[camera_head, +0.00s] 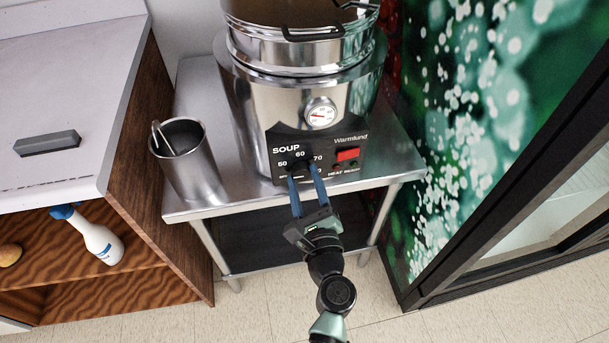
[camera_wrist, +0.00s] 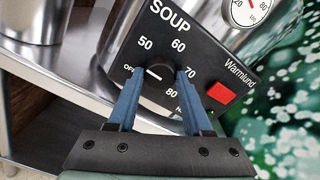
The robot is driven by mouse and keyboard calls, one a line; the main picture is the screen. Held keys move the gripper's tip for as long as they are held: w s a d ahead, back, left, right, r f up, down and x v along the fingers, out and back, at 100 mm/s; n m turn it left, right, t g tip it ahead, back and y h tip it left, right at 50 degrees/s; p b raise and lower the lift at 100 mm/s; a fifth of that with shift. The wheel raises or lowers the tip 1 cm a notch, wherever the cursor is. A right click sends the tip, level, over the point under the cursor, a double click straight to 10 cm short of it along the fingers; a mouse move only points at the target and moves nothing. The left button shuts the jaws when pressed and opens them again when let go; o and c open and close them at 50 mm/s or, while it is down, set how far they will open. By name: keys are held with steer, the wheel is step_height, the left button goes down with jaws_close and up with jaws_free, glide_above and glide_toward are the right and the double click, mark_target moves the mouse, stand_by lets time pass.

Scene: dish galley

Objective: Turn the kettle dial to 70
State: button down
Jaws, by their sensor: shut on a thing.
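The steel soup kettle (camera_head: 250,115) stands on a metal table, with a black SOUP control panel (camera_head: 328,160) on its front. The panel also fills the middle of the wrist view (camera_wrist: 205,62). Its black dial (camera_wrist: 158,73) sits among the marks OFF, 50, 60, 70 and 80. My gripper (camera_head: 303,172) reaches the panel from below. In the wrist view its blue fingers (camera_wrist: 160,76) are on either side of the dial, shut on it. A short white line shows on the dial's left part, towards OFF; its exact reading is unclear. The fingers partly hide the dial.
A red switch (camera_head: 347,155) is right of the dial, and a round thermometer (camera_head: 321,113) is above it. A steel cup with utensils (camera_head: 192,165) stands left of the kettle on the metal table (camera_head: 205,207). A dark-framed glass door (camera_head: 500,225) is at the right.

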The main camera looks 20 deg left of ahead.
steer(key=m+p, duration=0.2)
steer(key=m, duration=0.3)
steer(key=shift+m, duration=0.3)
stand_by(0.4)
steer(key=shift+c, duration=1.6)
jaws_free()
steer(key=p+v, duration=0.1)
steer(key=v, duration=1.2)
